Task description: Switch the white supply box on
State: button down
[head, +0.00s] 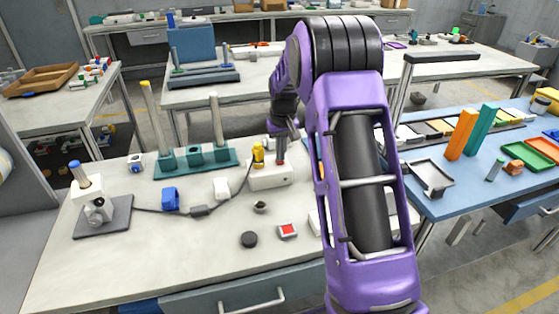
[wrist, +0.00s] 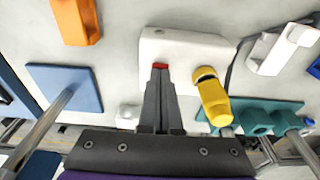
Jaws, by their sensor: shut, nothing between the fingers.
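The white supply box (head: 268,180) stands on the near table, left of my arm. It also shows in the wrist view (wrist: 195,48).
A teal stand with posts (head: 195,162) is behind the box to the left. A white block (head: 221,188), a blue block (head: 170,199), a black disc (head: 249,239) and a red-topped button (head: 287,231) lie nearby. The table's front left is clear.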

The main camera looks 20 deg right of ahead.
jog(key=shift+f, duration=0.25)
jog(key=shift+r, duration=0.1)
jog(key=shift+r+p, duration=2.4)
jog(key=shift+r, duration=1)
